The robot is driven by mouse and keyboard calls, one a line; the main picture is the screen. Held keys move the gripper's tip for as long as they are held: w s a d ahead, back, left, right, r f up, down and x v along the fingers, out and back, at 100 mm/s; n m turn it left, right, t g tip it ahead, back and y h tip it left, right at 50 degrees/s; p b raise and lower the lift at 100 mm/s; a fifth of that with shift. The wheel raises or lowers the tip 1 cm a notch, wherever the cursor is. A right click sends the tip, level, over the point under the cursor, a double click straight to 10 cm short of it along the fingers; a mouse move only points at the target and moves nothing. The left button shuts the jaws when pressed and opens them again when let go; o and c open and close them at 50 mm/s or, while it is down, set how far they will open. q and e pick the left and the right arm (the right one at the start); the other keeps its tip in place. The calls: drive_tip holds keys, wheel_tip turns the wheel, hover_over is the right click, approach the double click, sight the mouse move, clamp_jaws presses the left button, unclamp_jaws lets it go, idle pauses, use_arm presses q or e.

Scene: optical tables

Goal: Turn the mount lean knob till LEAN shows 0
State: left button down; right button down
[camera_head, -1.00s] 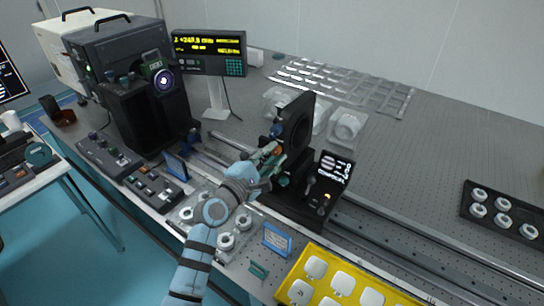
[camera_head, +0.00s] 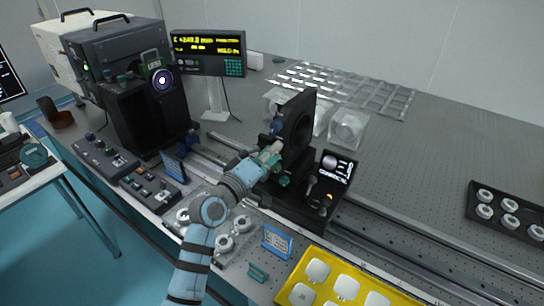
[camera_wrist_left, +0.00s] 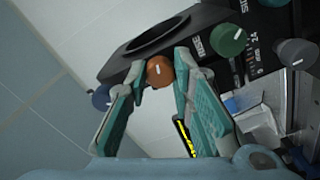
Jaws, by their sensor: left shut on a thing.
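The black mount (camera_head: 297,125) with its round opening stands on the rail in the head view. In the left wrist view an orange knob (camera_wrist_left: 160,71) with a white mark sits on the mount, between the fingertips of my left gripper (camera_wrist_left: 160,76), which is shut on it. In the head view my left gripper (camera_head: 270,157) reaches the mount's near side and hides this knob. A green knob (camera_wrist_left: 228,40) by the word RISE, a blue knob (camera_wrist_left: 102,97) and a grey knob (camera_wrist_left: 297,52) are nearby. I cannot read a LEAN value. My right gripper is not in view.
A readout with yellow text (camera_head: 208,53) stands behind the rail. A small lit screen (camera_head: 337,168) is right of the mount. A yellow tray (camera_head: 300,270) and clear trays lie close by. A black tray (camera_head: 475,210) of round parts is at right.

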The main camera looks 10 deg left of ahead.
use_arm(q)
drive_tip(key=shift+f+m+b, duration=0.2)
drive_tip(key=shift+m+b, duration=1.5)
drive_tip(key=shift+m, duration=2.5)
drive_tip(key=c, duration=1.4)
unclamp_jaws()
drive_tip(key=shift+r, duration=0.1)
